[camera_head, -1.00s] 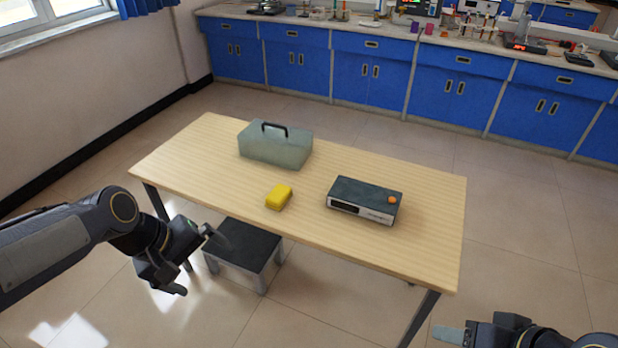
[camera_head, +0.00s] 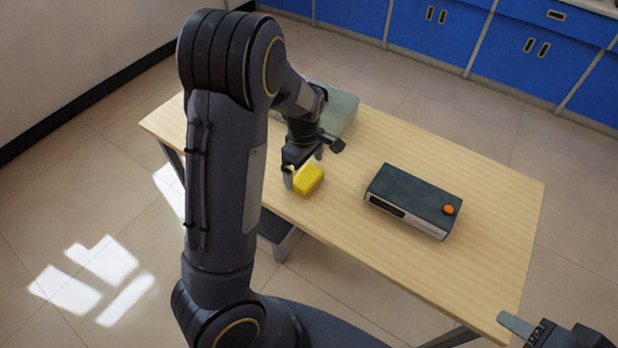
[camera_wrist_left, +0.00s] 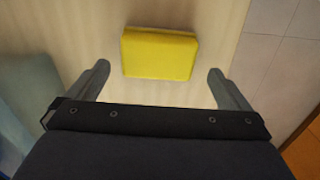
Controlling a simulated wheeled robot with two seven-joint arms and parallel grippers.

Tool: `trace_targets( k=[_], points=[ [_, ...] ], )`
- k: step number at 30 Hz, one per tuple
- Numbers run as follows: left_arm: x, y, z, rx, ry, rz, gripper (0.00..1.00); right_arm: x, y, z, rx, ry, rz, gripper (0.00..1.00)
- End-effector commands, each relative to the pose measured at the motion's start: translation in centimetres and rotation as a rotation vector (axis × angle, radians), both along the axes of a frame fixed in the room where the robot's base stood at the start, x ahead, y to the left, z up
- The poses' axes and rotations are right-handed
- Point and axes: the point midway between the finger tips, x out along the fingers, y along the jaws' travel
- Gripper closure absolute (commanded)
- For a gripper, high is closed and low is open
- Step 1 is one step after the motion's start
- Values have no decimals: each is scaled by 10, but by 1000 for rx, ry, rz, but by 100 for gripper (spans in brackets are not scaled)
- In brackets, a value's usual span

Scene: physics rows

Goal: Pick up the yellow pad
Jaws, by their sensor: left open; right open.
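The yellow pad (camera_head: 309,180) lies on the wooden table near its front edge, left of the dark box. My left gripper (camera_head: 305,168) is open just above and beside the pad, with nothing between its fingers. In the left wrist view the yellow pad (camera_wrist_left: 160,53) lies ahead of the gap between the two spread fingers (camera_wrist_left: 158,85), apart from both. My right gripper (camera_head: 515,325) is only partly in view at the bottom right, away from the table top and empty.
The wooden table (camera_head: 420,148) has free room at its right end. A dark box with an orange knob (camera_head: 413,198) stands right of the pad. A grey-green case (camera_head: 343,108) stands behind my left arm, partly hidden. Blue cabinets (camera_head: 510,60) line the back.

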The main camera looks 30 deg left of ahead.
Motion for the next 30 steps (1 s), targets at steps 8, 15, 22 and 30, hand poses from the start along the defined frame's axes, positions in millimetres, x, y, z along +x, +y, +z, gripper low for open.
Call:
trace_targets(
  k=[8, 15, 22, 30],
  points=[
    [1, -6, -39, -2, 3, -1, 0, 0, 0, -4, 0, 0, 0, 49],
    [2, -6, -42, -2, 0, -2, 0, 0, 0, -4, 0, 0, 0, 49],
    [2, -6, -42, -2, 0, -2, 25, 0, 0, -4, 0, 0, 0, 49],
    [2, -6, -41, -2, 0, -2, 40, 0, 0, -4, 0, 0, 0, 49]
  ],
)
